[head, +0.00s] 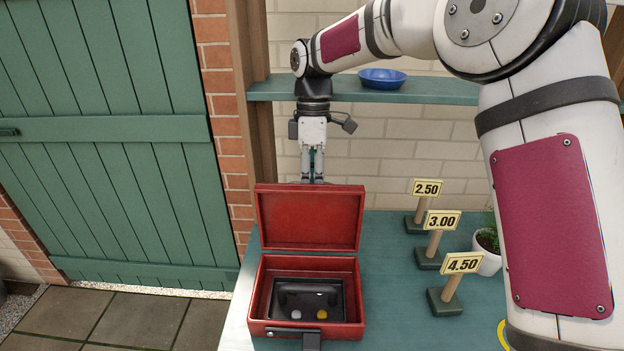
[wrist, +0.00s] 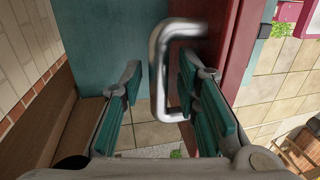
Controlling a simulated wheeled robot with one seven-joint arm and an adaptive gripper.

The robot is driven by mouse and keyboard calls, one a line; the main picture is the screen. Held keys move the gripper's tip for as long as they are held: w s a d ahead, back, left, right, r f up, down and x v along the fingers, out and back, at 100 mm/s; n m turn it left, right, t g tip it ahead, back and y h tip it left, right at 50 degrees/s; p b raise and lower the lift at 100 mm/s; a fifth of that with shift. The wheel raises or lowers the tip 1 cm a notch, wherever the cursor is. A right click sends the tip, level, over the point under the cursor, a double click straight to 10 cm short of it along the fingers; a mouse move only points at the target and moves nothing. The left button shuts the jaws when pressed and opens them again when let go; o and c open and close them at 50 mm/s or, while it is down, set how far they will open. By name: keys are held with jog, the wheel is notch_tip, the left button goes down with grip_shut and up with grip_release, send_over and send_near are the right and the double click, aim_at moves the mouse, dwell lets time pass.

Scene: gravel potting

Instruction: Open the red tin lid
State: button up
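The red tin (head: 256,308) stands on the green table with its red lid (head: 310,218) raised, roughly upright at the hinge side. The lid's inner face looks toward the head camera. My gripper (head: 313,181) points down just behind the lid's top edge, its fingertips partly hidden by it. In the wrist view, a bent metal handle (wrist: 157,75) stands out beside a red panel (wrist: 230,60), and my gripper (wrist: 166,95) is open with its green-padded fingers on either side of the handle. A gap shows between the left finger and the handle; contact on the right is unclear.
Inside the tin is a black tray (head: 307,285) with a silver and a yellow round piece. Price signs 2.50 (head: 427,187), 3.00 (head: 442,221) and 4.50 (head: 463,264) stand to the right. A shelf (head: 430,94) with a blue bowl (head: 383,78) runs behind my gripper.

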jog(key=shift+r, duration=0.1)
jog(key=v, duration=1.2)
